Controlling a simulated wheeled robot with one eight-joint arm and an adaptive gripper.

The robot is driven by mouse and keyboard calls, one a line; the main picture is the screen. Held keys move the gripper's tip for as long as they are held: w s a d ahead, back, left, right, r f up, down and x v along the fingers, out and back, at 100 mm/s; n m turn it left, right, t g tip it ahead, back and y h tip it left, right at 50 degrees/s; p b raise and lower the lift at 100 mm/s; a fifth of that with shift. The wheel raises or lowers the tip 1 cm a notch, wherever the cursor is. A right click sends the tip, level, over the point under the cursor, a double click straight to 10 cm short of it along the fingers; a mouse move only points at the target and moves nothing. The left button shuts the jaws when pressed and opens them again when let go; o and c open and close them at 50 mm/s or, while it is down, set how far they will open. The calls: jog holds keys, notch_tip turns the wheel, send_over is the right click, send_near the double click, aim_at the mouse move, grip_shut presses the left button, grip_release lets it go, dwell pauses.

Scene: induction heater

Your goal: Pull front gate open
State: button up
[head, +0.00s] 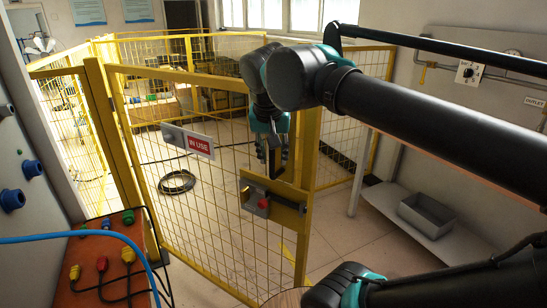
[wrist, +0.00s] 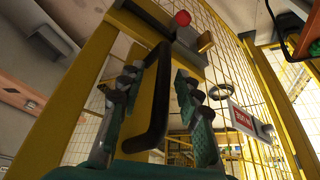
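The front gate (head: 215,235) is a yellow-framed mesh panel with a red IN USE sign (head: 201,146). The sign also shows in the wrist view (wrist: 241,119). A yellow latch plate with a red knob (head: 264,204) sits at the gate's right edge; the knob is at the top of the wrist view (wrist: 182,18). My gripper (head: 271,158) is at the gate's right side, above the latch plate. In the wrist view my gripper (wrist: 158,75) has its fingers apart on either side of a black bar handle (wrist: 150,105). Gaps show beside the handle; firm contact cannot be told.
An orange-brown panel with coloured connectors (head: 100,270) and a blue cable (head: 100,236) stand at the front left. A shelf with a grey bin (head: 427,214) is along the right wall. A coiled black cable (head: 177,182) lies on the floor behind the gate.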

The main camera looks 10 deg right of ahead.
jog(key=v, duration=1.1)
jog(key=shift+s, duration=0.1)
jog(key=shift+c, duration=0.2)
